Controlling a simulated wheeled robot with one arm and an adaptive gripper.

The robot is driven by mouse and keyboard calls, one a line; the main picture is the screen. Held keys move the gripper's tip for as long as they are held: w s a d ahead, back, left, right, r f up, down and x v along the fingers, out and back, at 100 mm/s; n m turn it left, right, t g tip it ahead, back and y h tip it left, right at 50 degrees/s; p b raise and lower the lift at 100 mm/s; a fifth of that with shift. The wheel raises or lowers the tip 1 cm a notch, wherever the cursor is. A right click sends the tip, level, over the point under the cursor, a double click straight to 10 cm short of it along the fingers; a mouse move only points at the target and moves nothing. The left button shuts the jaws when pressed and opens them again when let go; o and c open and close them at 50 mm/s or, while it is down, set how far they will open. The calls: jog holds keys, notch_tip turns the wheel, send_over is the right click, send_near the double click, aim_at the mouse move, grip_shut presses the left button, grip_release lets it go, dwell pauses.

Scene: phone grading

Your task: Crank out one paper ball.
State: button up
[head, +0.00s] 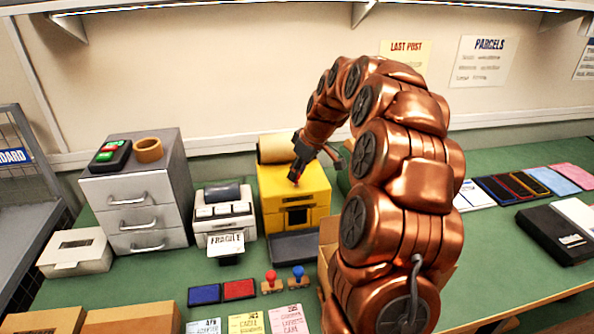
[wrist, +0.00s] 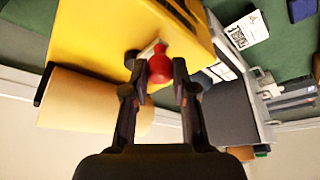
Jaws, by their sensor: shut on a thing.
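The yellow paper machine (head: 282,205) stands on the green bench, left of my arm in the head view. It has a dark slot in its front and a brown paper roll (head: 276,150) at its back. In the wrist view its yellow body (wrist: 90,35) fills the upper left, with the roll (wrist: 95,100) below. A red crank knob (wrist: 160,64) on a pale crank arm sits between my fingers. My gripper (head: 294,176) is shut on this knob at the machine's top right. A dark tray (head: 295,247) lies in front of the slot. I see no paper ball.
A white label printer (head: 223,212) and a grey drawer unit (head: 137,195) stand left of the machine. Blue and red ink pads (head: 222,291) and two stamps lie in front. A cardboard box (head: 327,240) is partly hidden by my arm. Flat coloured cards lie at the right.

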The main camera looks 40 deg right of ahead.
grip_shut()
jog(key=shift+a+b, duration=0.1)
jog(key=shift+b, duration=0.25)
